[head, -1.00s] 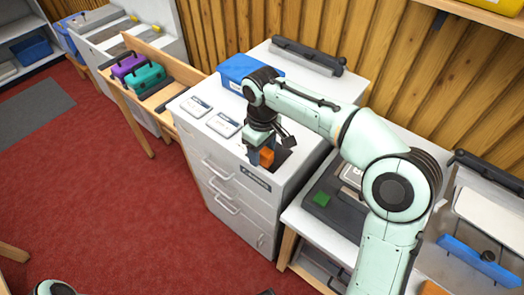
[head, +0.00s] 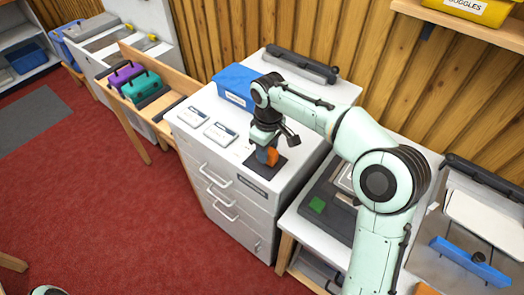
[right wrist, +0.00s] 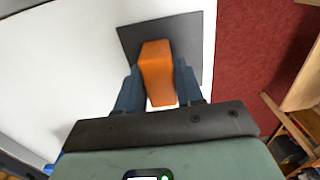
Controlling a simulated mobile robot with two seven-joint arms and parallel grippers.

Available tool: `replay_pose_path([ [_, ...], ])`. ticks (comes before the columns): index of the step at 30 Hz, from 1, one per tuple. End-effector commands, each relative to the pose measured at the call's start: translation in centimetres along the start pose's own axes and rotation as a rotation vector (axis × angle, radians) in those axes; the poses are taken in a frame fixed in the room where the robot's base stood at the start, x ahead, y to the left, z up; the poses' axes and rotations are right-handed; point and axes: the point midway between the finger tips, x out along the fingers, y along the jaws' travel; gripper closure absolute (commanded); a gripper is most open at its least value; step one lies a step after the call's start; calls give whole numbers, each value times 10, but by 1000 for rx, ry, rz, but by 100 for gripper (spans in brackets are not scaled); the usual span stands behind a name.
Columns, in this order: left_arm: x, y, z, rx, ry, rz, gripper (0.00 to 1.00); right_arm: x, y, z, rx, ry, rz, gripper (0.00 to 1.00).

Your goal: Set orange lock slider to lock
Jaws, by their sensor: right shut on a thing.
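The orange lock slider (head: 271,156) stands on a dark plate (head: 281,166) at the front right of the white cabinet top. My right gripper (head: 263,154) reaches down over it and is shut on it. In the right wrist view the orange slider (right wrist: 157,72) sits between the two blue fingers (right wrist: 157,88), with the dark plate (right wrist: 128,40) around it. A label on the cabinet front below the plate is too small to read. My left gripper is not in view.
A blue box (head: 236,85) and two white cards (head: 220,135) lie on the cabinet top. A black-handled device (head: 300,65) is at its back.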

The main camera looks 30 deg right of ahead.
Motion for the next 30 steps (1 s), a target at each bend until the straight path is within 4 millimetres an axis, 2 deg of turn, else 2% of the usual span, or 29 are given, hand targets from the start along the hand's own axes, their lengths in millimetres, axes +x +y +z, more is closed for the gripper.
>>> replay_pose_path([
  [1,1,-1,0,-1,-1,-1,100,-1,6,0,5,9,16,100],
  [6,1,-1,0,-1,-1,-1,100,-2,7,0,6,11,19,100],
  [7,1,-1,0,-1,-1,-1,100,-2,7,0,6,11,19,54],
  [8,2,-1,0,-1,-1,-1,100,-2,7,0,6,11,19,44],
  [16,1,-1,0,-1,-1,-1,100,-1,5,0,4,8,14,43],
  [20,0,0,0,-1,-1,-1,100,-8,4,0,3,8,13,43],
  [23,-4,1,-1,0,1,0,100,-23,4,-1,3,11,14,43],
  [30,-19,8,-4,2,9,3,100,-79,5,-1,4,14,15,43],
])
